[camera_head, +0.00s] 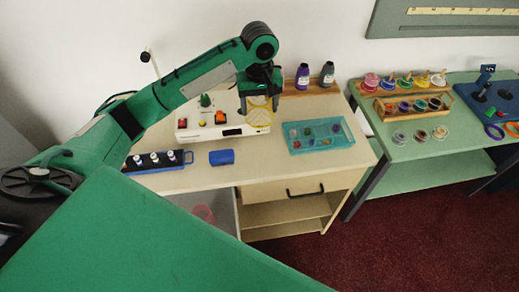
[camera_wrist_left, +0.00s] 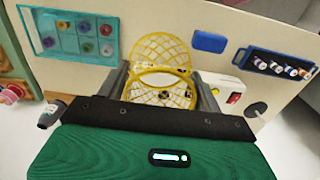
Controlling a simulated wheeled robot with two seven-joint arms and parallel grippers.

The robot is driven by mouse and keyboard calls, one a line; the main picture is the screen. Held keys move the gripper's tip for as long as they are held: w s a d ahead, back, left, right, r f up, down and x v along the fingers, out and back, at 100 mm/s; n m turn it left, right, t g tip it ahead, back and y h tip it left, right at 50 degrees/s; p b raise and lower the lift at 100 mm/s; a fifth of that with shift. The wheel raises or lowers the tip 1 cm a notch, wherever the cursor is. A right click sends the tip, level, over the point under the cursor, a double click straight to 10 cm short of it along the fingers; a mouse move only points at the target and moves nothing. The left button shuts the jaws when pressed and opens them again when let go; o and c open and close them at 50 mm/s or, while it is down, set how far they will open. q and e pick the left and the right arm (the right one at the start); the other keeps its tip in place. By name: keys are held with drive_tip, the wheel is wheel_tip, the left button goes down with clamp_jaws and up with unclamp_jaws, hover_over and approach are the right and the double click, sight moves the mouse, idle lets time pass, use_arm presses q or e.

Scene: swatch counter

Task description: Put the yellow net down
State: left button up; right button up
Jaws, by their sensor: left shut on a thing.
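The yellow net (camera_head: 260,117) is a pair of round yellow mesh hoops, seen between the fingers of my left gripper (camera_head: 259,105) in the head view. In the left wrist view the yellow net (camera_wrist_left: 161,71) stands up between the two dark fingers of my left gripper (camera_wrist_left: 163,85), which is shut on it. In the head view it hangs in front of the right end of a white device, above the counter. Whether it touches the counter or the device is hard to tell. My right gripper is not in view.
On the beige counter (camera_head: 270,160) are the white device (camera_head: 232,132), a blue block (camera_head: 221,157), a blue rack of small bottles (camera_head: 133,164) and a teal compartment tray (camera_head: 294,150). Two bottles (camera_head: 303,77) stand at the back. Bare counter lies between block and tray.

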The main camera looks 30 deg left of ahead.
use_arm(q)
wheel_tip(320, 180, down, 19)
drive_tip(key=p, duration=0.4)
drive_tip(key=shift+r, duration=0.15)
drive_tip(key=shift+f, duration=0.55)
drive_tip(key=o, duration=0.5)
drive_tip(key=shift+f, duration=0.1)
drive_tip(key=o, duration=0.4)
